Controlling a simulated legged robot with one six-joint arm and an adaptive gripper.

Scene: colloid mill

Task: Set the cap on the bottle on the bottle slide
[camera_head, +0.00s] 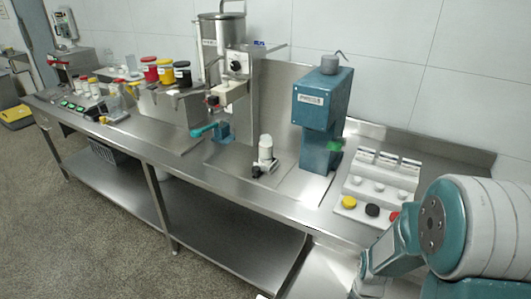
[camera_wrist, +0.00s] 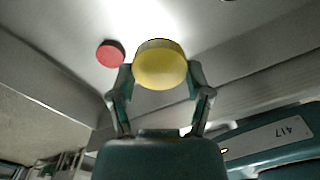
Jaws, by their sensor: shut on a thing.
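My gripper (camera_wrist: 160,85) is shut on a yellow cap (camera_wrist: 160,65), its two fingers on either side of the cap in the wrist view. In the head view my arm enters at the lower right, and I cannot make out the gripper or the held cap there. A white bottle (camera_head: 265,148) stands upright on the bottle slide (camera_head: 257,171), left of the blue press. No coloured cap shows on the bottle. The bottle is not recognisable in the wrist view.
A blue press (camera_head: 321,110) stands right of the bottle. A pale rack (camera_head: 362,188) at the right holds yellow, black and red caps at its front. A red round thing (camera_wrist: 110,53) lies beyond my gripper. A blue clamp (camera_head: 222,131) and several jars stand further left.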

